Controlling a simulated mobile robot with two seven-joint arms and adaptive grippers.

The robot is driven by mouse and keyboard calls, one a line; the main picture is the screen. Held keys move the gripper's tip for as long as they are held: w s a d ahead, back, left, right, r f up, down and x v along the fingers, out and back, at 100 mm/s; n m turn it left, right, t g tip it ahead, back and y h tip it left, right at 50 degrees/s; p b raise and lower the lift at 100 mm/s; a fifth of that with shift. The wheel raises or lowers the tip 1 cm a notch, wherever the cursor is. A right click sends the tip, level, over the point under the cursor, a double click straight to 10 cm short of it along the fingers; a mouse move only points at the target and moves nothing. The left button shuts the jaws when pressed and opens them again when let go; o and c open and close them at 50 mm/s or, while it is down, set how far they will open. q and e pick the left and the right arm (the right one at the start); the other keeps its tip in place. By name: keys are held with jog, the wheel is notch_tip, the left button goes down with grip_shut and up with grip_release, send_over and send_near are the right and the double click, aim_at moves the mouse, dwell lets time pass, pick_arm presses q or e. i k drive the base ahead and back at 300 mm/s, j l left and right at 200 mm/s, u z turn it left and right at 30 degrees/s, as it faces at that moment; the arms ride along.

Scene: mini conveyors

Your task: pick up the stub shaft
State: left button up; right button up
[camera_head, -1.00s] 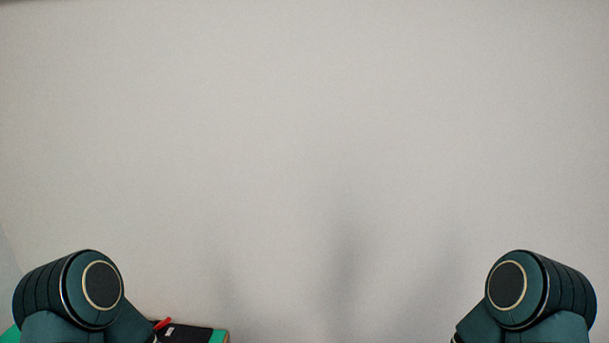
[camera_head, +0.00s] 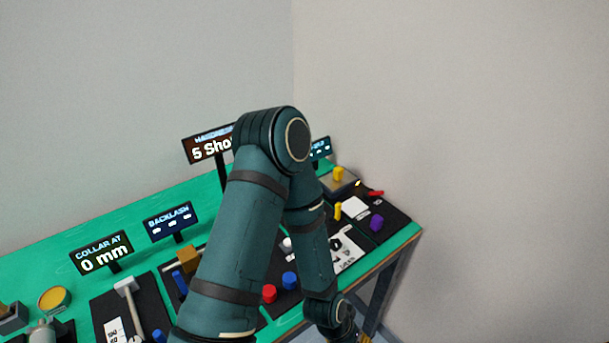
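I cannot pick out the stub shaft for certain. A pale T-shaped piece with a long stem (camera_head: 128,300) lies on a black mat below the "COLLAR AT 0 mm" display. A grey rounded piece (camera_head: 42,333) is cut by the bottom left edge. My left arm stands in the middle of the view, bent at the elbow, and hides part of the bench. Its wrist runs down to the bottom edge, and its fingers are out of frame. My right arm and gripper are out of view.
A green bench top (camera_head: 60,262) runs from lower left to right. Walls stand behind and at right.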

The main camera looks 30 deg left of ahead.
aim_at(337, 171)
jog(key=k+l+u, duration=0.1)
jog(key=u, duration=0.35)
jog(key=k+u, duration=0.15)
jog(key=u, duration=0.25)
jog(key=i+z, duration=0.15)
jog(key=k+l, duration=0.05)
